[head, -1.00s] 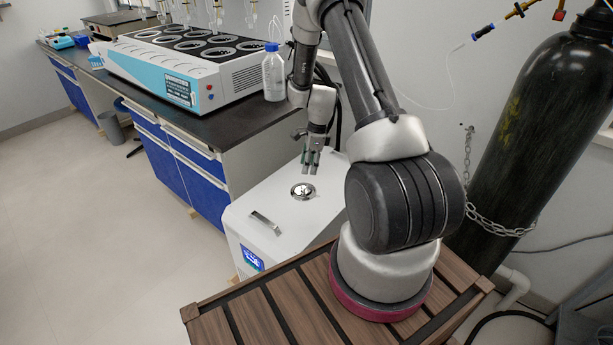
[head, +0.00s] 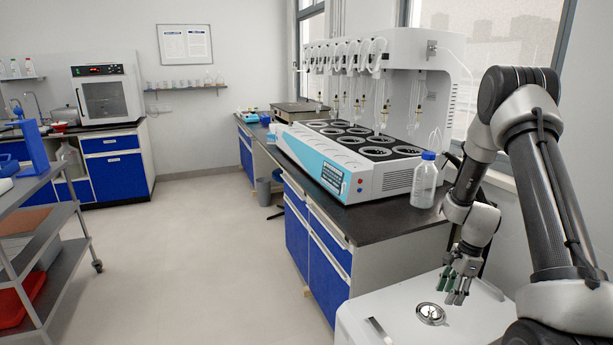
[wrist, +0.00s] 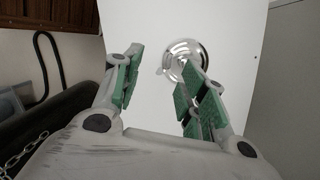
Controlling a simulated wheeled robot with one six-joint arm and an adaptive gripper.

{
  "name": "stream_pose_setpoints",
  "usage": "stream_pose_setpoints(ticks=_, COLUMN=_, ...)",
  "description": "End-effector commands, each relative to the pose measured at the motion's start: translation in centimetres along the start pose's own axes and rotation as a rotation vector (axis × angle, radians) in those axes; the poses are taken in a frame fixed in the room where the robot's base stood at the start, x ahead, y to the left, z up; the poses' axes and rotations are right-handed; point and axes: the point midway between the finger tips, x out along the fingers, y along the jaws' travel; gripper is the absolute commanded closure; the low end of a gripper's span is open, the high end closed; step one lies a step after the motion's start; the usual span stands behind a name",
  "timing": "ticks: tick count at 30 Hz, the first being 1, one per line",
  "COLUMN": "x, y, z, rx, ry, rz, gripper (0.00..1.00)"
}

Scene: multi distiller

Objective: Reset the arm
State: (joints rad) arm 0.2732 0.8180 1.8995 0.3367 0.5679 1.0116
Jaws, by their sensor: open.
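My gripper (head: 460,284) points down above a white box-shaped unit (head: 380,305) with a round metal cap (head: 431,314) on its top. In the wrist view my gripper (wrist: 158,92) has its two green-padded fingers spread apart, with nothing between them. The round cap (wrist: 184,52) shows just beyond the right finger, partly hidden by it. My arm is bent, with the elbow high at the right of the head view.
A black-topped bench (head: 400,222) stands behind the white unit. It carries a multi-position distiller (head: 345,165) and a blue-capped bottle (head: 425,182). A metal cart (head: 45,235) is at the left. The floor between is clear.

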Motion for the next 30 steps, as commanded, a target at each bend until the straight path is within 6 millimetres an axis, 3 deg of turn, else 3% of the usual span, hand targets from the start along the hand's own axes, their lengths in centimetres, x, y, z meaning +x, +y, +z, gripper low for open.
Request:
stream_pose_setpoints(ticks=3, x=-2.4, y=3.9, z=1.4, rx=-0.259, ry=-0.025, rz=0.078, gripper=0.58)
stream_pose_setpoints(ticks=8, x=-7.6, y=7.3, z=3.5, rx=-0.561, ry=-0.034, rz=0.117, gripper=0.58)
stream_pose_setpoints(ticks=18, x=-20.4, y=15.9, z=8.8, rx=-1.153, ry=0.042, rz=0.121, gripper=0.58)
stream_pose_setpoints(ticks=24, x=-25.9, y=21.5, z=11.2, rx=-1.398, ry=0.156, rz=0.088, gripper=0.58)
stream_pose_setpoints(ticks=30, x=-29.6, y=26.0, z=13.0, rx=-1.513, ry=0.316, rz=-0.004, gripper=0.58)
